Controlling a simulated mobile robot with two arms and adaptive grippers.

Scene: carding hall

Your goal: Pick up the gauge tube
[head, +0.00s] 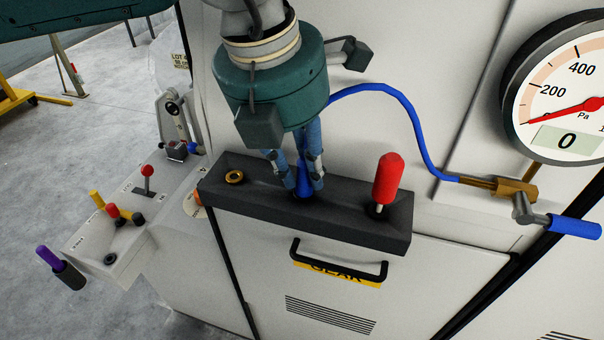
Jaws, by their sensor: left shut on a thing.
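The gauge tube (405,104) is a thin blue hose. It runs from a brass fitting (500,186) below the gauge, arches up and left, and passes behind my left gripper. My left gripper (305,186) points down over a black ledge, its blue-grey fingers shut on a blue tapered piece (303,178), which looks like the tube's end. The gripper body hides the hose's link to this piece. The fingertips are at the ledge's top; I cannot tell whether the piece touches it. My right gripper is not in view.
The black ledge (358,228) carries a red-handled lever (388,178) to the right and a brass ring (235,177) to the left. A round gauge (565,95) reads 0. A blue-handled valve lever (573,226) juts out right.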

